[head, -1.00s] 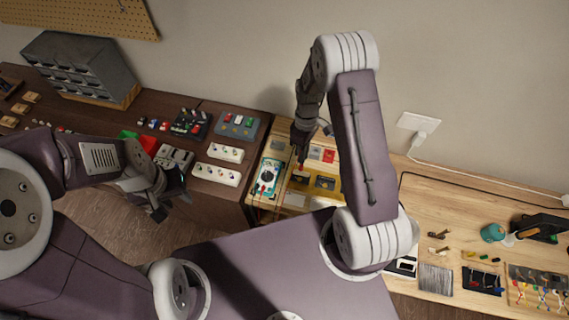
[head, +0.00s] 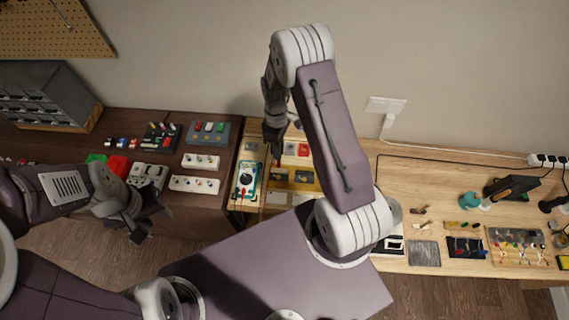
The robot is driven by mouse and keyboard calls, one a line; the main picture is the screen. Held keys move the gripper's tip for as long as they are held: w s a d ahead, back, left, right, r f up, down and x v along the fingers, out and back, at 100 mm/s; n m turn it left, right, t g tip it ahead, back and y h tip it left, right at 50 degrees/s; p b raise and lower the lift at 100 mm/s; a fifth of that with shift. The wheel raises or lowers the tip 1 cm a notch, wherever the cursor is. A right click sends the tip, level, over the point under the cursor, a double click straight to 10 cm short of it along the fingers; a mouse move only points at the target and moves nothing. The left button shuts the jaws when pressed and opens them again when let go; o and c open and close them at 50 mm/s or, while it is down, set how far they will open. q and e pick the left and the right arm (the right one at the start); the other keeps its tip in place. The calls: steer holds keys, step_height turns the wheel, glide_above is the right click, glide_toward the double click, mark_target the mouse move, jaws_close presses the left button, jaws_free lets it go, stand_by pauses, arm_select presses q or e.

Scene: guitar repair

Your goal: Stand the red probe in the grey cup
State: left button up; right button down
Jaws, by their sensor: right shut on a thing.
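My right gripper (head: 277,153) points down over the light wooden bench, just right of the teal multimeter (head: 247,180). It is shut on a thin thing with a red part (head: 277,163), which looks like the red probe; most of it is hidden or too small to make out. My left gripper (head: 145,222) hangs empty in front of the dark bench, its fingers apart. I cannot make out the grey cup; my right arm covers part of the bench.
Yellow trays (head: 303,178) lie beside the multimeter. White pickup strips (head: 194,184) and a grey pedal box (head: 208,131) are on the dark bench. A teal round object (head: 469,201) and a mat of tools (head: 516,246) lie at right.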

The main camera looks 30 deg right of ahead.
steer(key=w+d+f+t+h+b, duration=0.1)
steer(key=w+d+f+b, duration=0.2)
steer(key=w+d+b, duration=0.2)
steer(key=w+d, duration=0.2)
steer(key=d, duration=0.1)
steer(key=shift+w+d+f+t+b, duration=0.2)
steer(key=shift+f+t+b, duration=0.1)
steer(key=shift+t, duration=0.1)
steer(key=shift+s+a, duration=0.1)
stand_by(0.6)
steer(key=shift+f+b, duration=0.8)
steer(key=shift+f, duration=0.8)
steer(key=c, duration=1.4)
jaws_free()
